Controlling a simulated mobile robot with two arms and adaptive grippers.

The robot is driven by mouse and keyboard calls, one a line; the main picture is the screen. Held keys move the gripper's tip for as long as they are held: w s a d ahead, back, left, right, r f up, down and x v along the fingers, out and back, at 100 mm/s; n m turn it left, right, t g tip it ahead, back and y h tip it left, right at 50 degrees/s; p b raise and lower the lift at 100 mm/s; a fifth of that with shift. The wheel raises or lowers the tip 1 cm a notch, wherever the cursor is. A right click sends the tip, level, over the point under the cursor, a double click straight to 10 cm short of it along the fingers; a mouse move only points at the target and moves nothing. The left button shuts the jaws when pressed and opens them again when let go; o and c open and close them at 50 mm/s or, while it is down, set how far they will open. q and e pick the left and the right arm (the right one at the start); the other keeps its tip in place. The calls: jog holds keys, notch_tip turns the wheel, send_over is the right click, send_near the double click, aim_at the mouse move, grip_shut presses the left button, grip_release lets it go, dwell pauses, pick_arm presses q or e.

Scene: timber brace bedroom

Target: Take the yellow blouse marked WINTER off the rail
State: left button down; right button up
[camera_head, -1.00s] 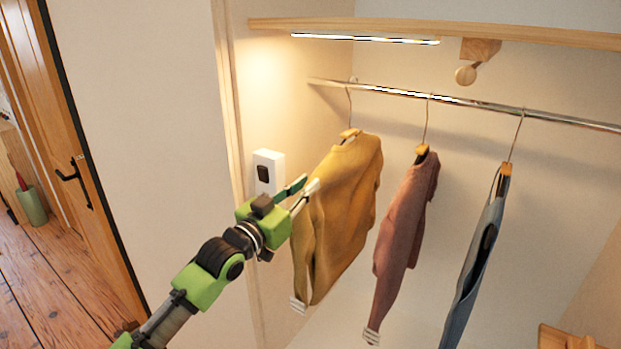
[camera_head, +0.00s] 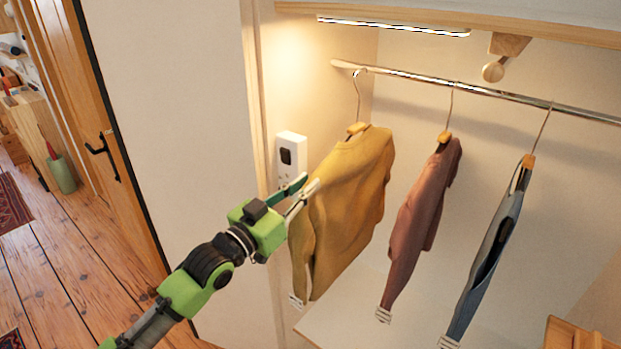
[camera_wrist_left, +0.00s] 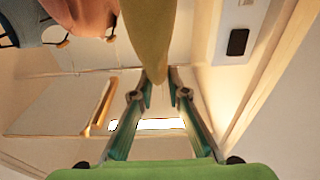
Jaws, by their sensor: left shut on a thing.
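The yellow blouse (camera_head: 350,210) hangs on a wooden hanger (camera_head: 357,128), whose hook is over the metal rail (camera_head: 485,89) at the rail's left end. My left gripper (camera_head: 311,182) is at the blouse's left shoulder edge, shut on its cloth. In the left wrist view the yellow cloth (camera_wrist_left: 147,35) comes down to the fingertips (camera_wrist_left: 159,78). No WINTER marking can be read; small white tags show at the lower cuffs. My right gripper is not in view.
A pinkish-brown garment (camera_head: 420,215) and a blue-grey garment (camera_head: 490,260) hang to the right, with gaps between. A wooden shelf (camera_head: 560,32) runs above the rail. A white wall box (camera_head: 291,142) sits just behind my gripper. A door (camera_head: 95,110) is at left.

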pick_arm(q)
jog(key=r+p+v, duration=0.1)
jog(key=p+v, duration=0.2)
jog(key=v, duration=1.1)
jog(key=shift+s+r+p, duration=0.3)
jog(key=shift+r+p, duration=0.05)
jog(key=shift+p, duration=0.05)
jog(key=shift+a, duration=0.1)
dwell(0.4)
